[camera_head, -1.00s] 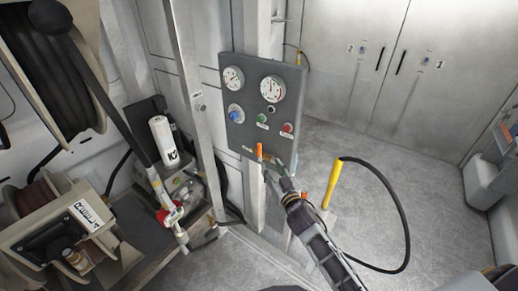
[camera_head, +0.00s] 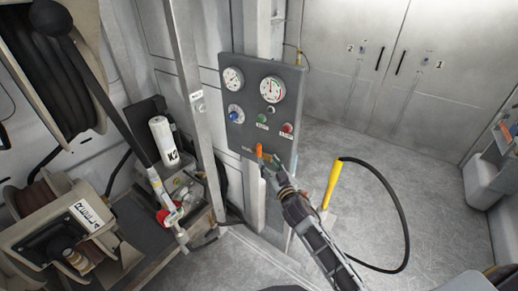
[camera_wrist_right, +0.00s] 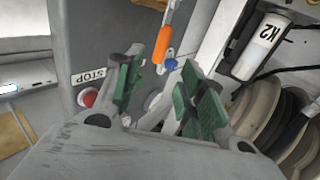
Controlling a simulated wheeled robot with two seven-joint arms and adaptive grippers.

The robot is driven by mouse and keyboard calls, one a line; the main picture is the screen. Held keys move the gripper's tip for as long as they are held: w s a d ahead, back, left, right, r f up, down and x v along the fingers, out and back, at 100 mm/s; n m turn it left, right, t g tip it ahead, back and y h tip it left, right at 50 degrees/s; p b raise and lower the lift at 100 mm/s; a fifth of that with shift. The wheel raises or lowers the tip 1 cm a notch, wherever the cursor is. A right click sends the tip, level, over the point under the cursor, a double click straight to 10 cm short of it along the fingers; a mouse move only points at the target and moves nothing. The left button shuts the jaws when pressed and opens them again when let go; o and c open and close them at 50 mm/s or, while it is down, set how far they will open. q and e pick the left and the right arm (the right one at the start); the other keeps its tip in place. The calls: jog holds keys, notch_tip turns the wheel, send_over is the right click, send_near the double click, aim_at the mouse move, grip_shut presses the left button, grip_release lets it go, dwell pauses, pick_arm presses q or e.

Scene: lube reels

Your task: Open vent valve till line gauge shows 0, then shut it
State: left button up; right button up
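The grey control panel (camera_head: 250,125) stands upright on a post and carries two white dial gauges, a left one (camera_head: 233,79) and a right one (camera_head: 272,90). Their needles are too small to read surely. An orange lever handle (camera_head: 259,151), likely the vent valve's, sits at the panel's lower edge. My right gripper (camera_head: 269,169) is just below and beside the handle. In the right wrist view its green-padded fingers (camera_wrist_right: 160,92) are apart with nothing gripped, and the orange handle (camera_wrist_right: 163,43) shows beyond them. Whether they touch it cannot be told. My left gripper is not in view.
A yellow upright handle (camera_head: 333,184) with a black hose stands right of my right arm. Hose reels (camera_head: 60,75) fill the left.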

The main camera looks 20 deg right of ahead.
aim_at(260, 150)
jog(key=shift+w+a, duration=0.15)
jog(key=shift+w, duration=2.15)
jog(key=shift+w+a, duration=0.1)
jog(key=shift+w, duration=0.85)
jog(key=shift+w+a+p, duration=0.1)
jog(key=shift+w+p, duration=0.2)
jog(key=shift+w, duration=1.75)
jog(key=shift+w+a, duration=0.1)
jog(key=shift+w, duration=0.1)
jog(key=c, duration=0.8)
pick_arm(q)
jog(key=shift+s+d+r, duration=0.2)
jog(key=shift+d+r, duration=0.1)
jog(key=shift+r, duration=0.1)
pick_arm(e)
grip_shut()
